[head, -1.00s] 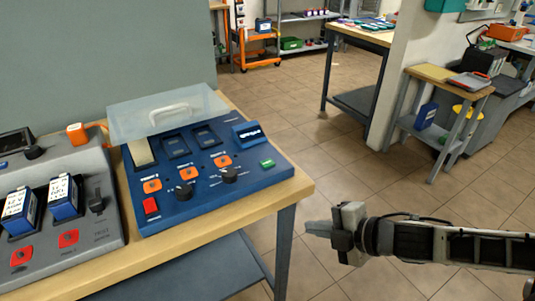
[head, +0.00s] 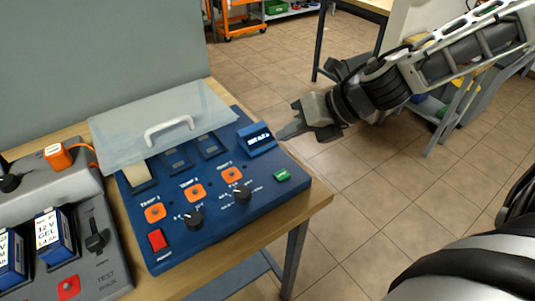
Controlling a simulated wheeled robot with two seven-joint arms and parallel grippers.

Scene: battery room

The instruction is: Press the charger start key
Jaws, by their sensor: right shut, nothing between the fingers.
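The blue charger panel (head: 212,221) lies on the wooden bench. A small green key (head: 281,175) sits at its right edge, its label too small to read. A red key (head: 157,240) sits at its front left corner. My right gripper (head: 287,131) comes in from the right, shut and empty. In the picture its tips are just right of the panel's small display (head: 256,138), above and behind the green key. I cannot tell whether they touch the display. My left gripper is not in view.
A clear lid with a white handle (head: 168,128) is raised over the panel's back. Orange buttons (head: 193,192) and black knobs (head: 194,220) are on the panel. A grey battery test rack (head: 100,262) stands at left. Tiled floor lies right of the bench (head: 318,203).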

